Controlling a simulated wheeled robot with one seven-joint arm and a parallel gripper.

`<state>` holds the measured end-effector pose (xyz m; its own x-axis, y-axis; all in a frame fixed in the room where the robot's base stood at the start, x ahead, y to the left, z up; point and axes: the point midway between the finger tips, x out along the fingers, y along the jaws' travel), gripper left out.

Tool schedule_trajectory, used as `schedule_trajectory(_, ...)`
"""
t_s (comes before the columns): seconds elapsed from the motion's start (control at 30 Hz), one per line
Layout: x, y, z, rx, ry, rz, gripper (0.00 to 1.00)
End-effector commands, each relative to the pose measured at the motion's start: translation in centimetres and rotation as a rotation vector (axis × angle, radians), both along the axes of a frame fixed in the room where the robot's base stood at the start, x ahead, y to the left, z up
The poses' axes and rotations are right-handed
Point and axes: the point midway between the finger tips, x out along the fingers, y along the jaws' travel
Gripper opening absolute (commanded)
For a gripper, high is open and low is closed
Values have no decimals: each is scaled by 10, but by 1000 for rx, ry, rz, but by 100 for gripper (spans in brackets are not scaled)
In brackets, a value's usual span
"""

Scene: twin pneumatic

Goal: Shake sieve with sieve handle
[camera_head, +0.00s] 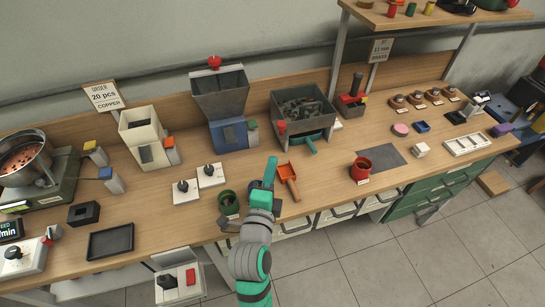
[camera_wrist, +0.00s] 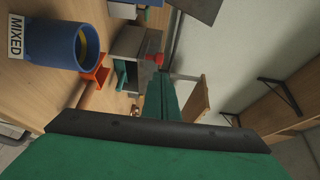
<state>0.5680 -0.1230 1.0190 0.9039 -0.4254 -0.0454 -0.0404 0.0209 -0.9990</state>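The sieve looks to be the dark grey open box (camera_head: 303,106) full of dark pieces, on a stand at the back middle of the bench. A teal handle (camera_head: 310,145) sticks out from its front, low down. My green gripper (camera_head: 271,165) is in front and to the left of the handle, above the bench and apart from it. In the wrist view its fingers (camera_wrist: 165,97) lie side by side with no clear gap and nothing seen between them. A teal part (camera_wrist: 121,74) shows beyond the fingers; I cannot tell whether it is the handle.
A blue cup marked MIXED (camera_wrist: 75,46) stands close to my gripper. An orange scoop (camera_head: 288,178) lies to its right and a green cup (camera_head: 228,202) to its left. A red cup (camera_head: 361,169) stands further right. A grey hopper (camera_head: 221,92) stands back left.

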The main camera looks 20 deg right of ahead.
Motion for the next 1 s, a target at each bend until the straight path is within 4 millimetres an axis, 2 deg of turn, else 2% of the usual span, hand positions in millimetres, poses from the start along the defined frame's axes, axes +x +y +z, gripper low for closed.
schedule_trajectory(0.4,68,-32,-3,-2,-1,0,0)
schedule_trajectory(0.6,96,-46,-5,-2,1,0,0)
schedule_trajectory(0.8,110,-51,-6,-2,1,2,0)
schedule_trajectory(1.0,113,-53,-6,-2,1,2,0)
